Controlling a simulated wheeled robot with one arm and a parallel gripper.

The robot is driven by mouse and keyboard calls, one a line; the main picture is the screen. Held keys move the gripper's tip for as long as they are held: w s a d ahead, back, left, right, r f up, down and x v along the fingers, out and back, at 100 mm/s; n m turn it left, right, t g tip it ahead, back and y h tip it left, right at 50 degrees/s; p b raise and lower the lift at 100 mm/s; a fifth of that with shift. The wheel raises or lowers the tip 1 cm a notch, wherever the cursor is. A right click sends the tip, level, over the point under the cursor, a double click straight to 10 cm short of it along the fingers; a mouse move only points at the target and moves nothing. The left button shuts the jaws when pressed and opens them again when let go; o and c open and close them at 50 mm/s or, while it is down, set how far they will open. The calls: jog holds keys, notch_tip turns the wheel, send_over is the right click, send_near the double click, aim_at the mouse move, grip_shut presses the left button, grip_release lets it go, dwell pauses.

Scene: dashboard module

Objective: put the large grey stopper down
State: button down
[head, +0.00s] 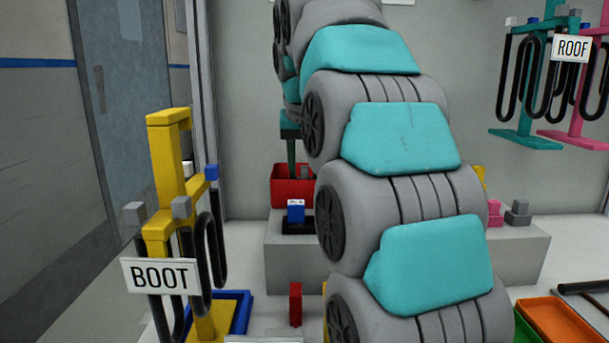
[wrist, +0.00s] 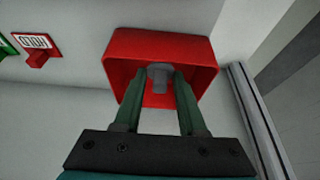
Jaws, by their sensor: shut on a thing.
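The grey stopper (wrist: 160,76) is between the tips of my gripper (wrist: 159,86) in the wrist view. My gripper's two green fingers are shut on it. Behind the stopper in that view is the open red bin (wrist: 118,62); I cannot tell whether the stopper is above the bin or inside its rim. In the head view the red bin (head: 283,197) stands on the grey ledge, partly hidden by my arm. My fingers (head: 291,155) point down at it, and the stopper cannot be made out clearly there.
A blue block in a black holder (head: 296,213) stands just in front of the bin. A yellow stand (head: 165,170) with black loops and a BOOT sign is at the left. Pink and grey pieces (head: 517,212) sit on the ledge at the right. An orange tray (head: 560,325) is lower right.

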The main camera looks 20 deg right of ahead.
jog(key=shift+f, duration=0.6)
jog(key=shift+f, duration=0.45)
jog(key=shift+f+b, duration=0.2)
jog(key=shift+b, duration=0.15)
jog(key=c, duration=0.5)
grip_release()
jog(key=shift+r, duration=0.1)
jog(key=shift+r, duration=0.1)
